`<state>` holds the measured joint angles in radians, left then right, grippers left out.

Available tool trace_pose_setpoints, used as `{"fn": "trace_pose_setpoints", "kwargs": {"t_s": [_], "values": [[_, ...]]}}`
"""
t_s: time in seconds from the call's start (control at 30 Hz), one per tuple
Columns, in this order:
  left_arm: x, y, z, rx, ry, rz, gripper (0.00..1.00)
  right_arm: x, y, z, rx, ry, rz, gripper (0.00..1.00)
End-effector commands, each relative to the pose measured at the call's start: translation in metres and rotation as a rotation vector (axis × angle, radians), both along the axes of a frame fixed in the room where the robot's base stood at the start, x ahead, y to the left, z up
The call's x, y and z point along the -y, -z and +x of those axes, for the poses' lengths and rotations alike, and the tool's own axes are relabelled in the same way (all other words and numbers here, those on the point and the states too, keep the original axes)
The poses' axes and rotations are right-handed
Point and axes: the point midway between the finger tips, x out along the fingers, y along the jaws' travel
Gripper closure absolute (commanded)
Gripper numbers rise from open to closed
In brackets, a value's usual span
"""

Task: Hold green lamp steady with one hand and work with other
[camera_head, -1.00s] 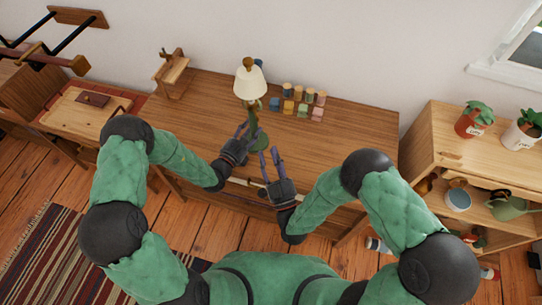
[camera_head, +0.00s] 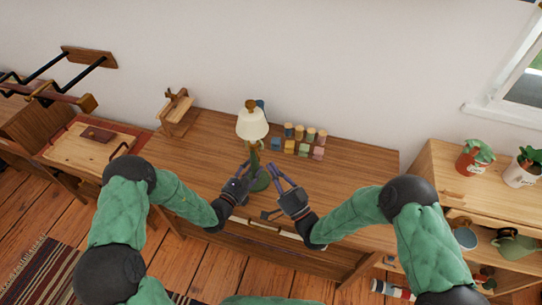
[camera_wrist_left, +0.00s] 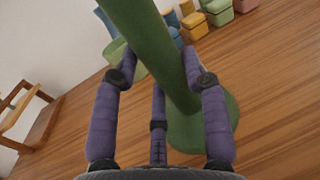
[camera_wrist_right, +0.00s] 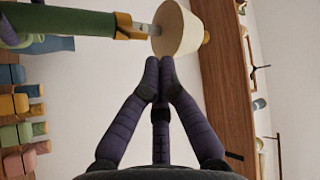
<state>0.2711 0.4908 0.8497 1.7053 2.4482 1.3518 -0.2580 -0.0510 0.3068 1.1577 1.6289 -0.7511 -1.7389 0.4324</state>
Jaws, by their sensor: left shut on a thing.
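The green lamp (camera_head: 252,126) stands upright on the wooden desk, with a cream shade and a round green base. My left gripper (camera_head: 245,177) is shut on its stem; the left wrist view shows the fingers around the green stem (camera_wrist_left: 160,45), above the base (camera_wrist_left: 205,125). My right gripper (camera_head: 277,171) is to the right of the lamp base, apart from the stem and holding nothing visible. In the right wrist view its fingertips (camera_wrist_right: 160,64) run close together, with the shade (camera_wrist_right: 178,28) and stem (camera_wrist_right: 70,24) beyond; in the head view they look apart.
Several coloured blocks (camera_head: 303,148) stand on the desk (camera_head: 345,178) right of the lamp. A small wooden stand (camera_head: 177,112) is at the desk's back left. A shelf with potted plants (camera_head: 474,157) is at the right. The desk's right part is clear.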

Motion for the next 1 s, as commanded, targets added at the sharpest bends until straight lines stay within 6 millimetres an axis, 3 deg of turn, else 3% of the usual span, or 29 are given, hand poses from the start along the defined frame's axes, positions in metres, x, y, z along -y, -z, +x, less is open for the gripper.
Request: {"fn": "trace_pose_setpoints", "kwargs": {"t_s": [0.2, 0.5, 0.8, 1.0], "values": [[0.0, 0.0, 0.0, 0.001, -0.001, 0.0, 1.0, 0.016, -0.017, 0.017, -0.16, -0.241, 0.117, 1.0], [0.0, 0.0, 0.0, 0.001, -0.001, 0.0, 1.0, 0.048, -0.023, 0.028, -0.46, -0.506, 0.182, 1.0], [0.0, 0.0, 0.0, 0.001, -0.001, 0.0, 1.0, 0.094, -0.013, 0.032, -0.803, -0.62, 0.181, 1.0], [0.0, 0.0, 0.0, 0.001, -0.001, 0.0, 1.0, 0.114, -0.005, 0.032, -0.945, -0.624, 0.18, 1.0]]}}
